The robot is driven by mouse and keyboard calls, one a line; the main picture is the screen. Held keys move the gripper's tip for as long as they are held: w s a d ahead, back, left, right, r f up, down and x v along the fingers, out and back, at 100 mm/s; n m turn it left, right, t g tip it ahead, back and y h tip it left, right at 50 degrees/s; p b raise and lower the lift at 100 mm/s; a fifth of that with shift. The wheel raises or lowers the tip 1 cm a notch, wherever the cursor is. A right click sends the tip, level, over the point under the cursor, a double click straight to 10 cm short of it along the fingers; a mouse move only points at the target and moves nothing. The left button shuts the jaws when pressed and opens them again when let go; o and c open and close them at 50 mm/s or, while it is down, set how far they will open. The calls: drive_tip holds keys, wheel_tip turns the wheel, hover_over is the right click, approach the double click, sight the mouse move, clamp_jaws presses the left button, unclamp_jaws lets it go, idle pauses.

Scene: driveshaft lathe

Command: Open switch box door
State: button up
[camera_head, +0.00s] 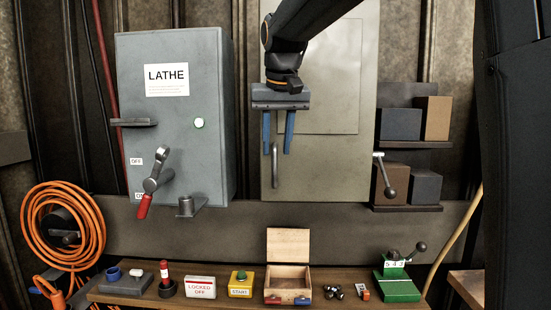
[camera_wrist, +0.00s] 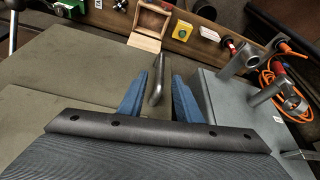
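A tall beige-grey cabinet door (camera_head: 232,110) stands shut on the wall, with a vertical bar handle (camera_head: 275,168) low on it. My gripper (camera_head: 277,150) hangs in front of this door, its two blue fingers pointing down and apart. The handle's upper end shows between the fingertips. In the wrist view the handle (camera_wrist: 157,80) also lies between the fingers (camera_wrist: 158,85), with gaps visible on both sides.
A bench (camera_head: 130,297) below holds an open wooden box (camera_head: 289,250), a LOCKED OFF block (camera_head: 200,287), a yellow START box (camera_head: 240,285) and a green device (camera_head: 396,287). Shelves with boxes (camera_head: 399,124) and a ball-ended lever (camera_head: 389,190) are on the right. An orange cable (camera_head: 35,210) hangs left.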

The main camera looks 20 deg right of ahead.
sight(275, 161)
drive_tip(key=p+x, duration=0.2)
drive_tip(key=x, duration=0.5)
drive_tip(key=shift+w+f, duration=0.1)
drive_tip(key=shift+f, duration=0.15)
clamp_jaws()
